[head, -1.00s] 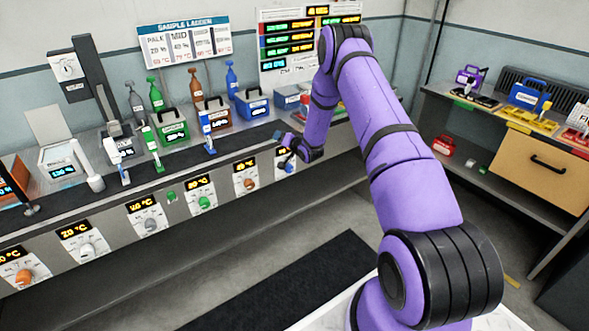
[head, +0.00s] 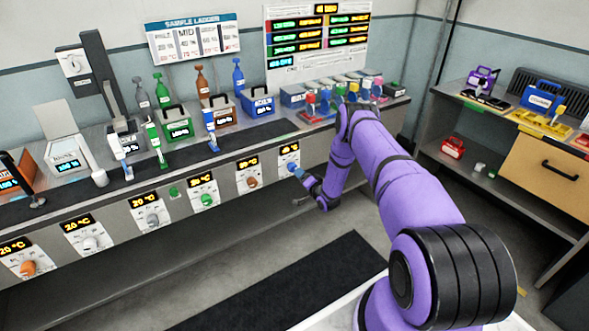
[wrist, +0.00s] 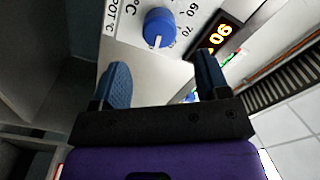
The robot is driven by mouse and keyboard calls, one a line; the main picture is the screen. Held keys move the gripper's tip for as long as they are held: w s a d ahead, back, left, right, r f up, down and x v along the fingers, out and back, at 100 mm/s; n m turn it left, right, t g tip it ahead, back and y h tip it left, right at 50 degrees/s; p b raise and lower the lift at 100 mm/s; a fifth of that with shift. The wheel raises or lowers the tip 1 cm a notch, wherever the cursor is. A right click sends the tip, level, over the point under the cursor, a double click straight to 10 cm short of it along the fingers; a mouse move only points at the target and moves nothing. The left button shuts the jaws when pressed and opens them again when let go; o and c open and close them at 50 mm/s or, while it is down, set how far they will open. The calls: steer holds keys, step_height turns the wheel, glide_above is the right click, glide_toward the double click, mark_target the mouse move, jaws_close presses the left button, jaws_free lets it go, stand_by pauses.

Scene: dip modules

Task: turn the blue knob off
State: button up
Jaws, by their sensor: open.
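The blue knob (wrist: 158,27) sits on a pale dial plate with printed temperature marks in the wrist view. A white pointer line shows on the knob. My gripper (wrist: 162,68) is open, with its two blue fingers spread and nothing between them. The knob is ahead of the fingertips, roughly centred between them and apart from them. An orange lit display (wrist: 220,43) is right of the knob. In the head view, my gripper (head: 298,172) is at the front panel's right end, below a lit display (head: 289,149). There I cannot separate knob from fingers.
Other knobs line the panel to the left, including a green knob (head: 207,199) and an orange knob (head: 28,268). Bottles, cases and several coloured-handled tools stand on the bench above. A dark mat (head: 300,280) lies on the floor. Open space lies below the panel.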

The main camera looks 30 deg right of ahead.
mark_target(295, 168)
steer(key=w, duration=0.7)
steer(key=shift+w+a, duration=0.15)
steer(key=shift+w, duration=0.1)
steer(key=c, duration=0.9)
